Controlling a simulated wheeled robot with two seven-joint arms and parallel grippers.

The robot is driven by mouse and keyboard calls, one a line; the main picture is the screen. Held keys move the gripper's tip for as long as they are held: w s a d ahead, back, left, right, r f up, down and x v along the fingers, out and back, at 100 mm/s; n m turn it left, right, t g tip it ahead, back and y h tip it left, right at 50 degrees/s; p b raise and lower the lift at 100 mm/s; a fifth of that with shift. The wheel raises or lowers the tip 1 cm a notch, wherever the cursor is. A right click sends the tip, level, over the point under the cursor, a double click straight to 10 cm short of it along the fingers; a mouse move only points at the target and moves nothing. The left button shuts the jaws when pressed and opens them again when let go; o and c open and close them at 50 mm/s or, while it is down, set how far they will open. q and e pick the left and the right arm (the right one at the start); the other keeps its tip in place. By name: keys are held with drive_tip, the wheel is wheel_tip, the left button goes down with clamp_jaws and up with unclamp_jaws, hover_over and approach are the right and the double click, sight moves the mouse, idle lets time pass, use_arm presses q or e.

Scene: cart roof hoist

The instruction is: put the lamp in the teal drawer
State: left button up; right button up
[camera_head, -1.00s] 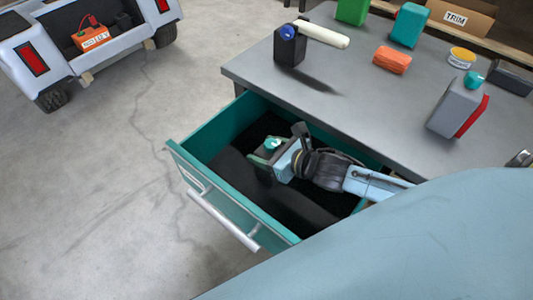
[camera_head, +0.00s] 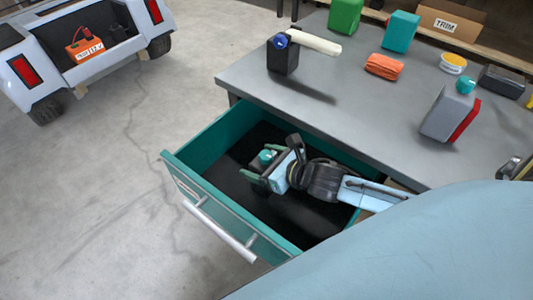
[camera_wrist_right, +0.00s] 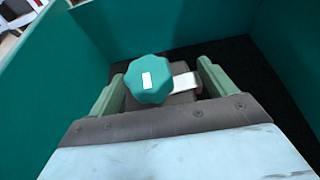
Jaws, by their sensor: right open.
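The teal drawer (camera_head: 213,221) is pulled out of the grey bench, with a dark lining. Inside stands a dark block with a teal knob (camera_head: 266,157), which I take to be the lamp; the right wrist view shows its knob (camera_wrist_right: 148,80) and a pale strip beside it. My right gripper (camera_head: 263,167) is down in the drawer, open, with one finger on each side of the block, seemingly clear of it. The block's lower part is hidden by the gripper. My left gripper is not in view.
On the bench (camera_head: 330,85) stand a black block with a blue knob and white bar (camera_head: 283,57), an orange bundle (camera_head: 384,66), a grey-red can (camera_head: 452,115), and green and teal containers. A white cart (camera_head: 80,50) is at upper left. Floor left of the drawer is clear.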

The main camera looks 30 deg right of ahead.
drive_tip(key=shift+s+r, duration=0.15)
drive_tip(key=shift+r, duration=0.05)
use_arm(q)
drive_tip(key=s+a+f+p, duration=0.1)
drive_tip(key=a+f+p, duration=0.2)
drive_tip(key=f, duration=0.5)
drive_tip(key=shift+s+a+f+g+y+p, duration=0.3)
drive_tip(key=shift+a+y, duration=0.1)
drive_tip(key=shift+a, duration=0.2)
use_arm(e)
drive_tip(key=v, duration=1.1)
drive_tip(key=shift+s+d, duration=0.2)
drive_tip(key=shift+s, duration=0.1)
drive_tip(key=shift+r, duration=0.15)
